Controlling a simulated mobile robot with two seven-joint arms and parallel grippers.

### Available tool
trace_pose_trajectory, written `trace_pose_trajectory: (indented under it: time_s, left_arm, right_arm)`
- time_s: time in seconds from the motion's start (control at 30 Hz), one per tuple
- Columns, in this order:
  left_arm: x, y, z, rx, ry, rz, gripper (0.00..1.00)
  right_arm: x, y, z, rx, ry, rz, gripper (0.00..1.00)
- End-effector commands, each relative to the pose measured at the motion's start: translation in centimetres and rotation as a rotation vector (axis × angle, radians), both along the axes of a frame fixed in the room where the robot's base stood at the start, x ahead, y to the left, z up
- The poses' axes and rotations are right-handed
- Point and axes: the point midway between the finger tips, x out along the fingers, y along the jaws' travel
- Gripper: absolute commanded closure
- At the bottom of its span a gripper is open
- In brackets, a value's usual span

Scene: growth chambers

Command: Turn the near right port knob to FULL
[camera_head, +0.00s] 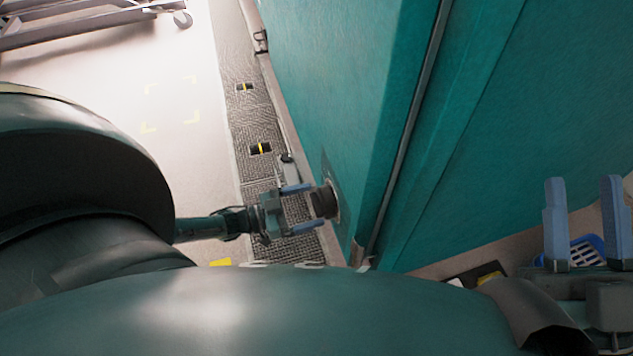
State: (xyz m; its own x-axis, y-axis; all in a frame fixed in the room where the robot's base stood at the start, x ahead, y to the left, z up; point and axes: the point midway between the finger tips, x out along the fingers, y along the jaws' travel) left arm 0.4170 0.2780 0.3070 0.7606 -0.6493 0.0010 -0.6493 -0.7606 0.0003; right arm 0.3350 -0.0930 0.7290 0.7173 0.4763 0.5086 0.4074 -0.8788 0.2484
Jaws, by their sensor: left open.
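A dark round port knob (325,201) sticks out from a light plate low on the teal chamber wall (335,100). Its markings are too small to read. My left gripper (304,206) points right at the knob, with its two blue fingers apart. The fingertips reach the knob's near side; I cannot tell whether they touch it. My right gripper (583,190) is at the right edge, its two blue fingers pointing up and wide apart, with nothing between them.
A dark floor grating (250,125) with yellow-marked slots runs along the wall's foot. A wheeled cart frame (90,22) stands at the top left. A blue basket (585,250) lies behind my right gripper. The pale floor (185,90) at left is clear.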

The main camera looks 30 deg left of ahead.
Motion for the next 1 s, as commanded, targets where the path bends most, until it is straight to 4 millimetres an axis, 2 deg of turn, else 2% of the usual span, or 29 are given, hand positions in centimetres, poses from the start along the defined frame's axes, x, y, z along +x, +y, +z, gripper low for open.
trace_pose_trajectory:
  time_s: [0.2,0.57,0.9,1.0]
  left_arm:
    - [1.8,-1.5,-0.1,0.001,0.001,0.000,0.13]
    - [2.1,-1.8,0.0,0.001,0.001,0.000,0.14]
    - [2.0,-1.8,0.0,0.001,0.001,-0.001,0.41]
    - [2.0,-1.8,0.0,0.001,0.001,-0.001,0.46]
  right_arm:
    - [0.0,0.0,0.5,-0.002,-0.045,0.000,0.65]
    - [-0.1,-0.1,0.7,-0.002,-0.053,0.000,0.65]
    - [-0.1,-0.1,0.8,-0.004,-0.056,0.000,0.65]
    - [-0.1,-0.1,0.8,-0.005,-0.056,0.001,0.65]
